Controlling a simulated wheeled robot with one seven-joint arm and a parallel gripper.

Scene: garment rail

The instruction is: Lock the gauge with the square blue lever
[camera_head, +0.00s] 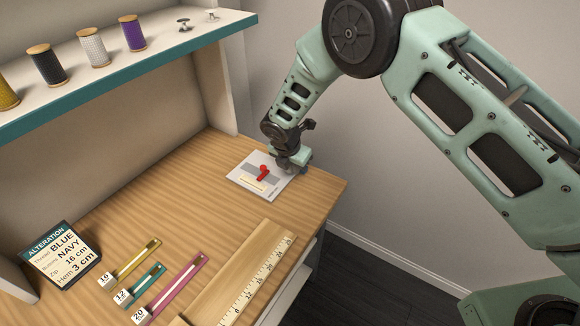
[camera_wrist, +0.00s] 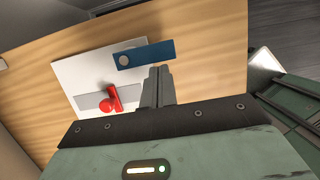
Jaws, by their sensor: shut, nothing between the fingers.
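A white gauge plate (camera_head: 243,168) lies on the wooden table near its right end. It bears a grey strip and a red lever (camera_head: 263,171) with a round end; the lever also shows in the wrist view (camera_wrist: 114,97). A flat blue rectangular piece (camera_wrist: 156,53) with a pale round spot at one end lies across the plate's edge in the wrist view; I cannot tell whether it is the lever named. My gripper (camera_wrist: 160,72) is shut and empty, its tips beside the blue piece's edge; contact is unclear. In the head view my gripper hides the blue piece.
A wooden ruler block (camera_head: 235,275) and several coloured strips (camera_head: 178,288) lie at the front. An alteration card (camera_head: 60,254) stands at left. A shelf (camera_head: 130,62) with thread spools overhangs the back. Bare table (camera_head: 180,200) lies left of the plate.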

